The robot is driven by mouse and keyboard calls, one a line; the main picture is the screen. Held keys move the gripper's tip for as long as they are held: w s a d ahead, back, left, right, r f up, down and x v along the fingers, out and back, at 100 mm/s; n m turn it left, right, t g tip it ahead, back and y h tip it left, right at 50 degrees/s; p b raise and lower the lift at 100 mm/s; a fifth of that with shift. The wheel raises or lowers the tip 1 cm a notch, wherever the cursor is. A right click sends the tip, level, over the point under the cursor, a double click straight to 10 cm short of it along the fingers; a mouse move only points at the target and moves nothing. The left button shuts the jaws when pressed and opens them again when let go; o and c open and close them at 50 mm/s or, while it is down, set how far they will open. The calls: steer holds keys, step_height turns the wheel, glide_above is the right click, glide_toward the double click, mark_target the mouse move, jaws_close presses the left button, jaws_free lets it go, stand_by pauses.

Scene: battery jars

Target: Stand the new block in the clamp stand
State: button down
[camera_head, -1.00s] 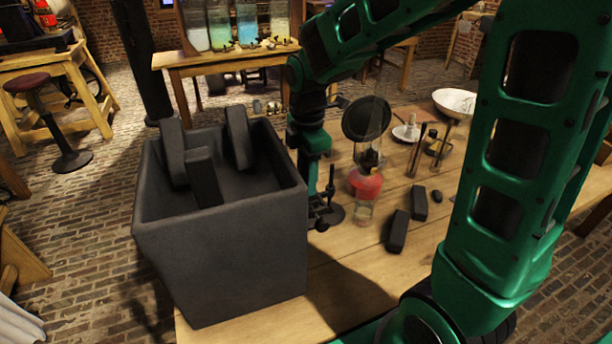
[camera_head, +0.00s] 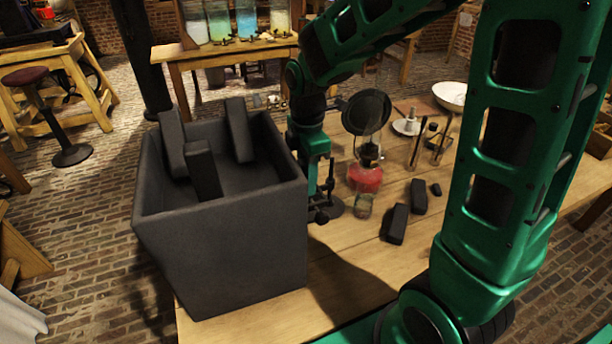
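Two dark rectangular blocks lie on the wooden table, a nearer one (camera_head: 397,224) and a farther one (camera_head: 419,197). Three more dark blocks lean inside a large dark square jar (camera_head: 225,250), one of them at its front (camera_head: 203,172). I cannot tell which block is the new one. My gripper (camera_head: 320,204) points down just right of the jar, low over the table. Its fingers are small and dark, so its opening and any hold are unclear. A dark round base (camera_head: 335,208) beside it may be the clamp stand's; the rest is hidden by my arm.
A lamp with red liquid (camera_head: 364,178), a small glass (camera_head: 363,206) and a dark disc (camera_head: 366,112) stand right of my gripper. A white bowl (camera_head: 450,95) and slim tools are farther back. The tall jar closely borders my gripper's left side.

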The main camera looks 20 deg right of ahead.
steer(key=c, duration=1.4)
jaws_free()
steer(key=shift+o, duration=0.2)
step_height(320, 180, up, 11)
steer(key=shift+w+f, duration=0.1)
steer(key=shift+f, duration=0.05)
steer(key=s+d+f+m, duration=0.2)
steer(key=s+d+m, duration=0.6)
steer(key=s+m, duration=0.3)
steer(key=s+d+f+m, duration=0.3)
steer(key=s+d+m, duration=0.6)
steer(key=s+m, duration=0.3)
steer(key=shift+s+d+m, duration=0.2)
steer(key=shift+s+m, duration=0.05)
steer(key=shift+m, duration=0.45)
